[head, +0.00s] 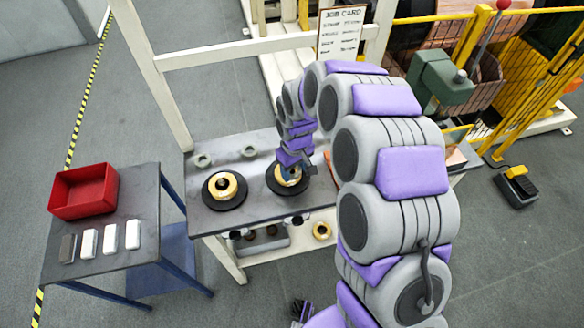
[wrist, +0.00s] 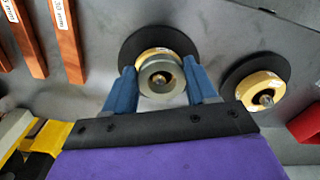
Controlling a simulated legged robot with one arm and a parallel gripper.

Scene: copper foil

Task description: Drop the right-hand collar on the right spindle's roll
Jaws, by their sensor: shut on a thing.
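My gripper (head: 290,172) is over the right spindle's roll at the workbench in the head view. In the wrist view the blue fingers of my gripper (wrist: 160,84) are shut on a grey ring collar (wrist: 151,82), one finger on each side. The collar is over the right roll (wrist: 146,56), a brass-coloured ring on a black disc (wrist: 131,45). A spindle tip shows in the collar's bore. I cannot tell whether collar and roll touch. The left roll (head: 223,187) sits on its own black disc, with its spindle tip showing in the wrist view (wrist: 265,99).
Two small grey rings (head: 203,160) (head: 249,153) lie at the bench's back. Copper-coloured labelled bars (wrist: 66,38) lie beside the right roll. A side table holds a red bin (head: 84,191) and several pale blocks (head: 110,239). A shelf below the bench holds a loose brass ring (head: 321,231).

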